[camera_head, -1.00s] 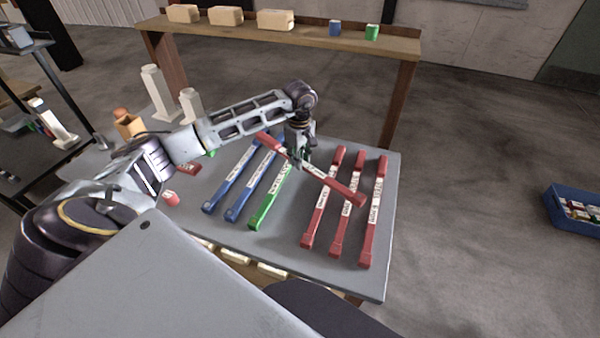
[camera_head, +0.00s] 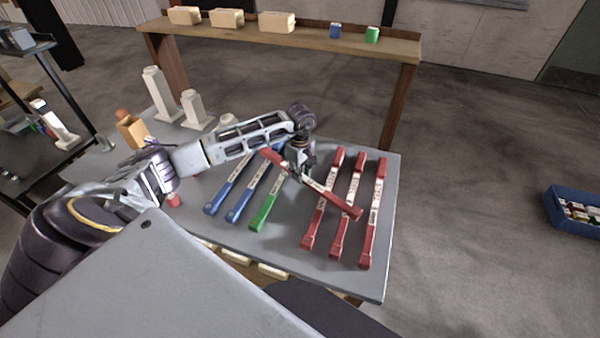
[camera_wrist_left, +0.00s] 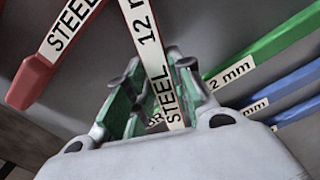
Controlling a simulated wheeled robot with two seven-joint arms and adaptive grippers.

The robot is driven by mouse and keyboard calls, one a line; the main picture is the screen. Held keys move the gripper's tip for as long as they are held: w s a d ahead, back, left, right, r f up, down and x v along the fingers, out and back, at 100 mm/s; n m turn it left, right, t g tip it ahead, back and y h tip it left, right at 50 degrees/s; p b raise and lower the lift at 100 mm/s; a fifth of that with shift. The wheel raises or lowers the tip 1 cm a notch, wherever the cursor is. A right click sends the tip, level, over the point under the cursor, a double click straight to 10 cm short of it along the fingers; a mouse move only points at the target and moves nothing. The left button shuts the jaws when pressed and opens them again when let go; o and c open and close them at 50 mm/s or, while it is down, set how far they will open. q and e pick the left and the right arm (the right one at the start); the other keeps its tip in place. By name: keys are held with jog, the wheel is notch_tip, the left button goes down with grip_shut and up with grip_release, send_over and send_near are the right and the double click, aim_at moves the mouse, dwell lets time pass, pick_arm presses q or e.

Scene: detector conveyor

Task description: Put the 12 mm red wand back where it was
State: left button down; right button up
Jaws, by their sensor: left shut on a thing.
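My left gripper (camera_head: 300,168) is shut on a red wand (camera_head: 334,199) with a white label, held slantwise above the grey table. In the left wrist view, the held wand (camera_wrist_left: 150,45) reads "STEEL" and "12 m…" between the green-padded fingers of my gripper (camera_wrist_left: 152,82). Its right end crosses in front of the nearest of three red wands (camera_head: 320,205) lying side by side on the right. A green wand (camera_head: 262,212) lies left of the held wand's middle. Its height above the table is hard to tell. My right gripper is out of view.
Two blue wands (camera_head: 237,210) lie left of the green one, partly behind my arm. A shelf (camera_head: 290,37) stands behind. Bare tabletop lies between the green and red wands.

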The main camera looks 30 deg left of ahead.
pick_arm(q)
jog(key=shift+f, duration=0.25)
jog(key=shift+f+b, duration=0.3)
jog(key=shift+b, duration=0.05)
jog(key=c, duration=1.3)
grip_release()
jog(key=shift+o, duration=0.2)
jog(key=shift+r, duration=0.2)
